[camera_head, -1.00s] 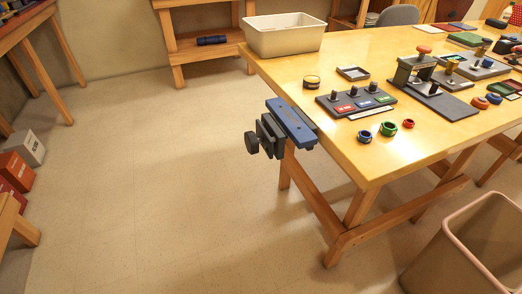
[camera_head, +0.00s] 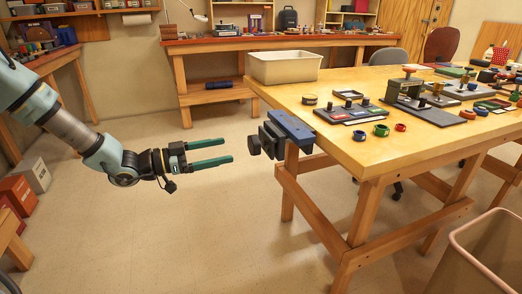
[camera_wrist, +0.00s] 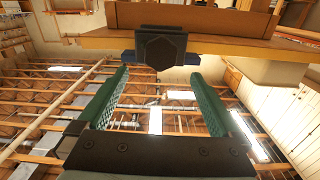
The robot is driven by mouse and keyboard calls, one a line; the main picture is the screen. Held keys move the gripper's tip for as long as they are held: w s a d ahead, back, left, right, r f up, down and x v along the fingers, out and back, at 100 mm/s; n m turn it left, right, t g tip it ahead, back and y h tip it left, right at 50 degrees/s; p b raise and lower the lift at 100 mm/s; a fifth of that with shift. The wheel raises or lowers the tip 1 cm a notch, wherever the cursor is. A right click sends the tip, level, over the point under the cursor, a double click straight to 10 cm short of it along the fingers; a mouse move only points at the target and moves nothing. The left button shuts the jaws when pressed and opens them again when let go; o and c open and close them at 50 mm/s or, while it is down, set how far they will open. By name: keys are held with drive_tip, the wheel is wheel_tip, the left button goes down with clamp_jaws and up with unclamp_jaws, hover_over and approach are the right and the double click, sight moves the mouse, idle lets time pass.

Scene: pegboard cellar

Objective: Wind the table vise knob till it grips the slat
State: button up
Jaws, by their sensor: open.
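The dark table vise (camera_head: 272,138) sits at the near left corner of the wooden table. Its dark knob (camera_head: 253,143) sticks out to the left. In the wrist view the knob (camera_wrist: 160,48) looks many-sided and shows beyond the fingertips, near the middle. A blue bar (camera_head: 291,127) lies along the vise by the table edge; I cannot tell whether it is the slat or part of the vise. My gripper (camera_head: 227,151) is open and empty, its two green fingers pointing at the knob, a short gap away. The fingers also show in the wrist view (camera_wrist: 158,78).
The table (camera_head: 400,150) carries a beige bin (camera_head: 284,68), a switch panel (camera_head: 350,112) and several coloured rings. Its wooden legs and brace stand below the vise. A bin (camera_head: 480,255) stands at the front right. The floor under my gripper is clear.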

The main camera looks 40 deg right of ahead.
sight(250, 145)
drive_tip(key=x, duration=0.9)
drive_tip(key=shift+d+p, duration=0.2)
drive_tip(key=shift+p, duration=0.2)
drive_tip(key=c, duration=1.3)
drive_tip(key=shift+c, duration=0.2)
